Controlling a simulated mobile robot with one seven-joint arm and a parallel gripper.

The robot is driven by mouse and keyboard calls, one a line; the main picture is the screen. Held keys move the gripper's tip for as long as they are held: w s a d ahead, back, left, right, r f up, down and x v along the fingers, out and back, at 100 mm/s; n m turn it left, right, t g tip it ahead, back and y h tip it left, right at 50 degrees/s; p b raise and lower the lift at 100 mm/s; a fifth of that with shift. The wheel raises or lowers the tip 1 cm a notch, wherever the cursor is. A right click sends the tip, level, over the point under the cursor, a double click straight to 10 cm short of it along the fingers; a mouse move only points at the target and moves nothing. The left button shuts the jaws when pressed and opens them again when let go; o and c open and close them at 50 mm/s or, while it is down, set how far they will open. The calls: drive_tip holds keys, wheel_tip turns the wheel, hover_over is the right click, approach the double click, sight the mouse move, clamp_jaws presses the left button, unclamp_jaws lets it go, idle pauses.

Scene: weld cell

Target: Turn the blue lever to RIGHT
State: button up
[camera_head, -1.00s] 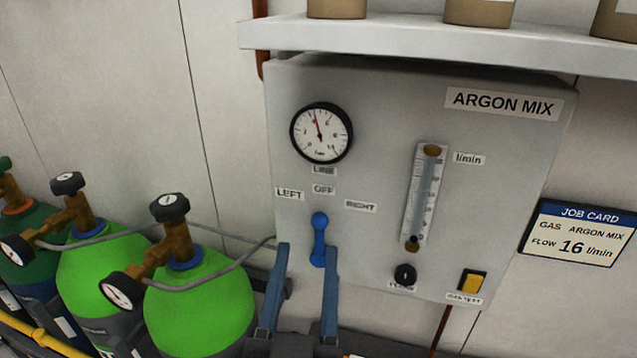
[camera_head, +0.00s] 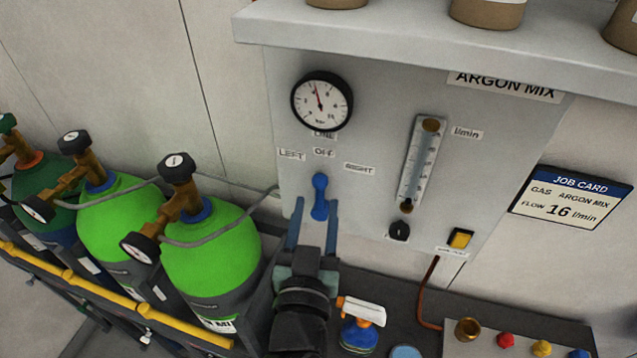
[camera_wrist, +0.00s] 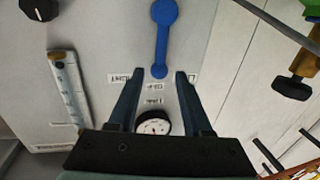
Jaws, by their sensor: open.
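The blue lever (camera_head: 320,196) is on the front of the grey gas panel (camera_head: 375,110). It stands upright, its upper end at the OFF label (camera_head: 324,152), between the LEFT label (camera_head: 291,154) and the RIGHT label (camera_head: 359,168). My gripper (camera_head: 315,203) is open, its blue fingers pointing at the panel just around the lever's height. In the upside-down wrist view the lever (camera_wrist: 161,42) has its label-side tip between the two fingertips (camera_wrist: 160,73), with gaps on both sides. I cannot tell whether the fingers reach the lever's depth.
A round gauge (camera_head: 322,100), a flow tube (camera_head: 422,165), a black knob (camera_head: 399,231) and a yellow switch (camera_head: 460,239) are on the panel. A shelf (camera_head: 400,45) juts out above. Green cylinders (camera_head: 212,255) stand left; a spray bottle (camera_head: 360,325) stands below right.

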sight(319, 190)
drive_tip(key=shift+w+d+p, duration=0.15)
drive_tip(key=shift+w+p, duration=0.15)
drive_tip(key=shift+w, duration=0.65)
drive_tip(key=shift+w+d+p, duration=0.1)
drive_tip(key=shift+w+p, duration=0.15)
drive_tip(key=shift+w, duration=0.65)
clamp_jaws()
